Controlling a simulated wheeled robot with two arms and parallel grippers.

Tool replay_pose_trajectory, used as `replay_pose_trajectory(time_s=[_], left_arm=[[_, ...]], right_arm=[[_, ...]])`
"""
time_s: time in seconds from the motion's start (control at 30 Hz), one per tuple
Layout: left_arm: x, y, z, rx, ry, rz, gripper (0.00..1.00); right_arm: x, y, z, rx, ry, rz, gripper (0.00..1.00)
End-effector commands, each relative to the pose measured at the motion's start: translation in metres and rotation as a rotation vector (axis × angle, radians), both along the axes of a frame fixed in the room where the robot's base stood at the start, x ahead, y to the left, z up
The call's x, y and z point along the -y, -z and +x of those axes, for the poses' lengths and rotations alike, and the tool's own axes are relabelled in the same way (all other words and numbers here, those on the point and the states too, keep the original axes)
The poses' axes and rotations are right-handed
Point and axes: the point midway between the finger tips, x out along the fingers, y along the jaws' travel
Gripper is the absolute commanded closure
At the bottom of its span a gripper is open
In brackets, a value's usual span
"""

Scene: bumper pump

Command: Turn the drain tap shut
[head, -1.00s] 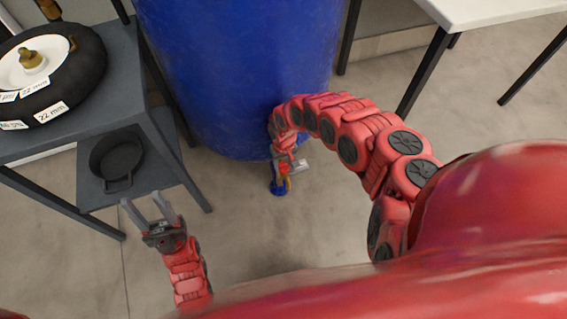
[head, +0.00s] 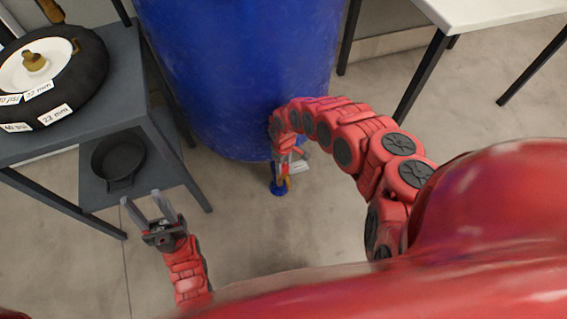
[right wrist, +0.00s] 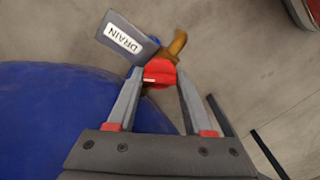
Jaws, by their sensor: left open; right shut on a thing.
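The drain tap sits low on the front of the blue barrel (head: 235,70). In the right wrist view its red handle (right wrist: 160,73) lies between my right gripper's fingertips, with a brass spout (right wrist: 176,43) just beyond. A grey tag (right wrist: 128,38) reading "DRAIN" hangs beside it. My right gripper (right wrist: 160,84) is shut on the handle; in the head view my own wrist partly hides it, and the tap's brass (head: 286,184) and a blue piece (head: 278,190) show below. My left gripper (head: 150,213) is open and empty, left of the tap and apart from it.
A grey shelf table (head: 125,70) stands at the left, with a black tyre-like ring (head: 80,85) bearing labels on top and a black pan (head: 118,158) on the lower shelf. A white table (head: 490,12) stands at the back right. The floor (head: 235,225) before the barrel is clear.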

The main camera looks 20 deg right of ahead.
Motion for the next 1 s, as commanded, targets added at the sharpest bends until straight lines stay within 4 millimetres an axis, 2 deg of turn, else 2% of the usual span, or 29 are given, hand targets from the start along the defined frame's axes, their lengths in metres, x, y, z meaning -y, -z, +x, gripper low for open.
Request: replay_pose_trajectory(time_s=[0.7,1.0], left_arm=[[0.0000,0.0035,0.0000,0.000,0.000,0.000,0.50],[0.0000,0.0057,0.0000,0.000,0.000,0.000,0.50]], right_arm=[[0.0008,0.0005,-0.0001,-0.002,-0.670,0.000,1.00],[0.0010,0.0003,-0.0002,-0.002,-0.881,0.000,1.00]])
